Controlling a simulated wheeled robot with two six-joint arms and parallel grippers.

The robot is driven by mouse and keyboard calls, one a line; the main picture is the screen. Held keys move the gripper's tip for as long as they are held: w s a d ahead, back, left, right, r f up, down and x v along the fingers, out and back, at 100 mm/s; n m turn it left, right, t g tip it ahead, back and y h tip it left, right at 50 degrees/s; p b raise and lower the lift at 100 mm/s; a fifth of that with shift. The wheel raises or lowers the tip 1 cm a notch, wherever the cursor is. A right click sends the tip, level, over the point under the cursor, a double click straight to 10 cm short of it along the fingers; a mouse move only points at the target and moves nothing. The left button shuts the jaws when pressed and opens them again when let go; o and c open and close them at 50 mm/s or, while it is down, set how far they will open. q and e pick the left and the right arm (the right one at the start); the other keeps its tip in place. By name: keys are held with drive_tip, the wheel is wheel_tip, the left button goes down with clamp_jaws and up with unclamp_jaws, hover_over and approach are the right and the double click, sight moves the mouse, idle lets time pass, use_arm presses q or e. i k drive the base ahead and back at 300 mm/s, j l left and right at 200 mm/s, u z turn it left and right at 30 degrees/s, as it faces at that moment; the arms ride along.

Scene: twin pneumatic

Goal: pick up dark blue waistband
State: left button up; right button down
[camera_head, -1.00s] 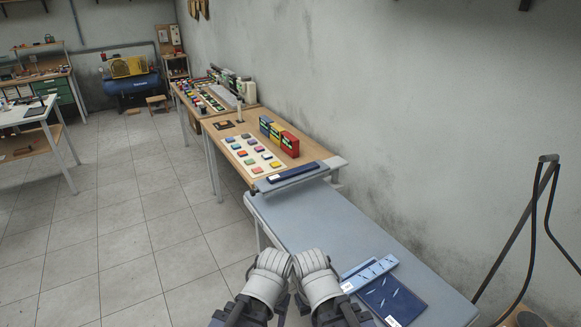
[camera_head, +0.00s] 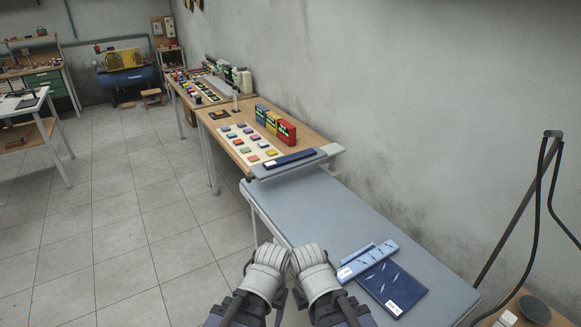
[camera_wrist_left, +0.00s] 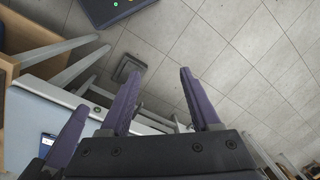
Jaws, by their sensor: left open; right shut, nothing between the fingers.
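A long dark blue strip (camera_head: 290,158), which looks like the waistband, lies flat on a narrow grey board at the far end of the grey padded table. A dark blue panel (camera_head: 405,290) lies nearer on that table, partly under a patterned light blue strip (camera_head: 368,261). Another dark blue edge (camera_head: 357,254) shows behind that strip. My two arms are side by side at the bottom of the head view, away from these pieces. My left gripper (camera_wrist_left: 160,75) is open and empty in the left wrist view. A purple finger beside it seems to be my right gripper (camera_wrist_left: 72,132), shut.
The grey padded table (camera_head: 310,210) runs along the wall. Beyond it a wooden table (camera_head: 215,130) holds coloured squares and upright boxes. A dark rod with a cable (camera_head: 520,205) stands at the right, with a small round-topped stand (camera_head: 535,310) below. Open floor lies left.

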sight(270, 165)
drive_tip(key=z, duration=0.6)
drive_tip(key=j+z, duration=0.95)
drive_tip(key=j, duration=0.2)
drive_tip(key=j+z, duration=0.1)
drive_tip(key=j, duration=0.5)
drive_tip(key=k+j, duration=0.15)
drive_tip(key=j, duration=0.4)
drive_tip(key=k+j+z, duration=0.15)
drive_tip(key=j, duration=0.45)
drive_tip(key=i, duration=0.5)
